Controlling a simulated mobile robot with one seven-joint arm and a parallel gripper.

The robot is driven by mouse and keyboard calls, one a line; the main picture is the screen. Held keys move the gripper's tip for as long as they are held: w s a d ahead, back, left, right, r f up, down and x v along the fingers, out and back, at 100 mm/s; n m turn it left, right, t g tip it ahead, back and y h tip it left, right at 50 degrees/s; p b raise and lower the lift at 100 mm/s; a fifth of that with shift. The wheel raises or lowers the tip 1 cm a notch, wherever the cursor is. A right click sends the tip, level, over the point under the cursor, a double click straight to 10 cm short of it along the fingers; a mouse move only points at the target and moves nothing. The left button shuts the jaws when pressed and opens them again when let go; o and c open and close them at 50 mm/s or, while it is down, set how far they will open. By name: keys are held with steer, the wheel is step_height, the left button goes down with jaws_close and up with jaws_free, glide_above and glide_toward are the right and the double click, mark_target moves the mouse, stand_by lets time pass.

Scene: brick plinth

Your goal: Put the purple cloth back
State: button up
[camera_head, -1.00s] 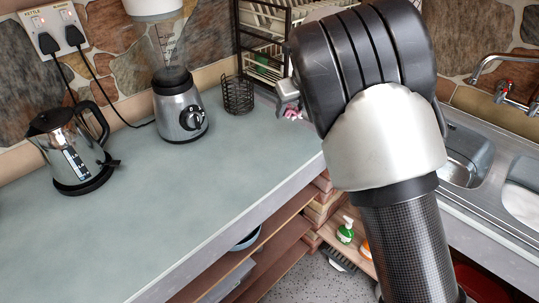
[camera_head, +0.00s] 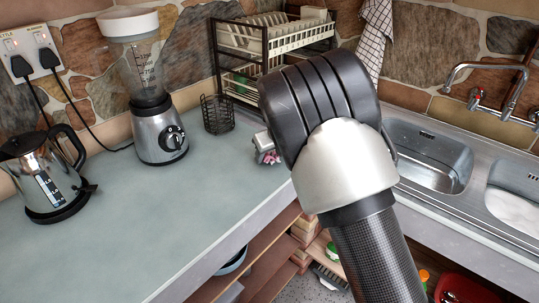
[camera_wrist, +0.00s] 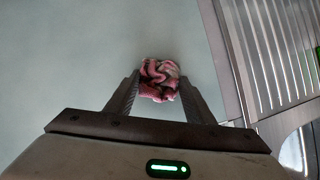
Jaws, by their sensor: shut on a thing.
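The purple cloth (camera_wrist: 160,80) looks pinkish with pale patches and is crumpled into a small bundle. In the wrist view my gripper (camera_wrist: 161,85) is shut on it, with one finger on each side. In the head view a bit of the cloth (camera_head: 271,159) shows below my gripper (camera_head: 265,150), over the grey-green worktop near the corner. Most of the gripper is hidden behind my dark wrist. I cannot tell whether the cloth touches the worktop.
A wire basket (camera_head: 216,114), a blender (camera_head: 158,120) and a kettle (camera_head: 45,185) stand to the left. A dish rack (camera_head: 275,40) stands behind. A sink (camera_head: 430,160) is at right. The worktop's front left is clear. A checked towel (camera_head: 377,35) hangs at the back wall.

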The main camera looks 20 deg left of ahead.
steer(key=shift+s+d+f, duration=0.15)
steer(key=shift+s+f, duration=0.05)
steer(key=shift+f, duration=0.4)
steer(key=o, duration=1)
steer(key=shift+f, duration=0.1)
steer(key=shift+s+f, duration=0.1)
steer(key=shift+s, duration=0.15)
steer(key=shift+a, duration=0.2)
steer(key=shift+r, duration=0.2)
steer(key=shift+w+r+p+v, duration=0.1)
steer(key=shift+w+p+v, duration=0.2)
steer(key=shift+v, duration=1.85)
steer(key=shift+w+r+p+v, duration=0.1)
steer(key=shift+p+v, duration=0.3)
steer(key=shift+v, duration=1.75)
steer(key=shift+w+r+p+v, duration=0.15)
steer(key=shift+p+v, duration=0.2)
steer(key=shift+v, duration=1.75)
